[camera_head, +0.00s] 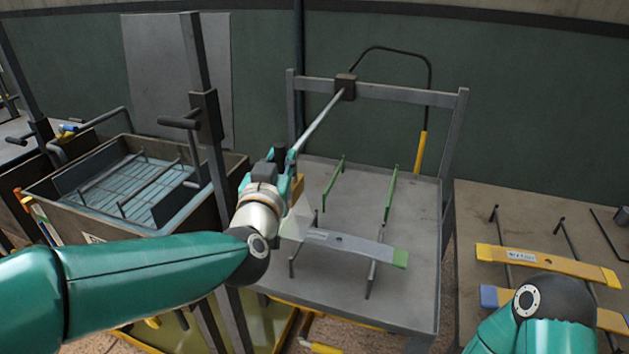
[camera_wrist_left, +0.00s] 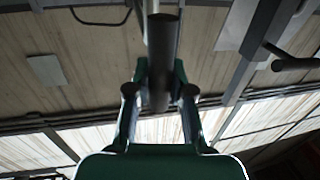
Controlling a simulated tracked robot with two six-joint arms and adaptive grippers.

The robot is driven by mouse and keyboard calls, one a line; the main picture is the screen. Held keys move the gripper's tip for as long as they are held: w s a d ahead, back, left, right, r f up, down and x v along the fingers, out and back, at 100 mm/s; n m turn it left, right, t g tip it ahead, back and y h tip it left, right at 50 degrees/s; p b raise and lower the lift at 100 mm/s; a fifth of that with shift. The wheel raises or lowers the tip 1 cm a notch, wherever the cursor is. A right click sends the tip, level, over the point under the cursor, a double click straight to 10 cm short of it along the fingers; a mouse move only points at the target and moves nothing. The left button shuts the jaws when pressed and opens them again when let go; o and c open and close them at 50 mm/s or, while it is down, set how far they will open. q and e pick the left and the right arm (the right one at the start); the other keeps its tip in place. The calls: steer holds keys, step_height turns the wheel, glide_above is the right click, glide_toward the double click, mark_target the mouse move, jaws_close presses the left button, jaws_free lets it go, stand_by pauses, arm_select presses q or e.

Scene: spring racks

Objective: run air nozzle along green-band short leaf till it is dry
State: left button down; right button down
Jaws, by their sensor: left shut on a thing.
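The short leaf (camera_head: 345,243) is a grey flat bar with a green band (camera_head: 400,259) at its right end. It lies across two upright-ended rests on the grey stand. My left gripper (camera_head: 284,163) is above and left of the leaf, shut on the air nozzle. In the left wrist view the fingers (camera_wrist_left: 160,92) close around the nozzle's dark cylinder (camera_wrist_left: 161,50). A pale see-through cone (camera_head: 297,222) spreads below the gripper toward the leaf's left end. I cannot tell whether the leaf is wet. My right gripper is out of view; only part of that arm shows.
The grey stand (camera_head: 418,285) carries two green rails (camera_head: 390,193) behind the leaf. A pale line runs to a block (camera_head: 345,87) on its crossbar, and a black hose with a yellow end (camera_head: 420,152) hangs behind. A tank (camera_head: 100,222) is left; yellow-banded leaves (camera_head: 545,264) are right.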

arm_select(q)
steer(key=w+a+b, duration=0.4)
steer(key=a, duration=0.7)
steer(key=shift+a+f, duration=0.2)
steer(key=c, duration=1.5)
jaws_free()
steer(key=o, duration=0.5)
steer(key=shift+s+a+r, duration=0.1)
steer(key=shift+s+a, duration=0.1)
steer(key=shift+d, duration=0.15)
steer(key=s, duration=0.4)
steer(key=s+a, duration=0.1)
steer(key=s, duration=0.6)
steer(key=shift+s+a, duration=0.35)
steer(key=shift+s, duration=0.05)
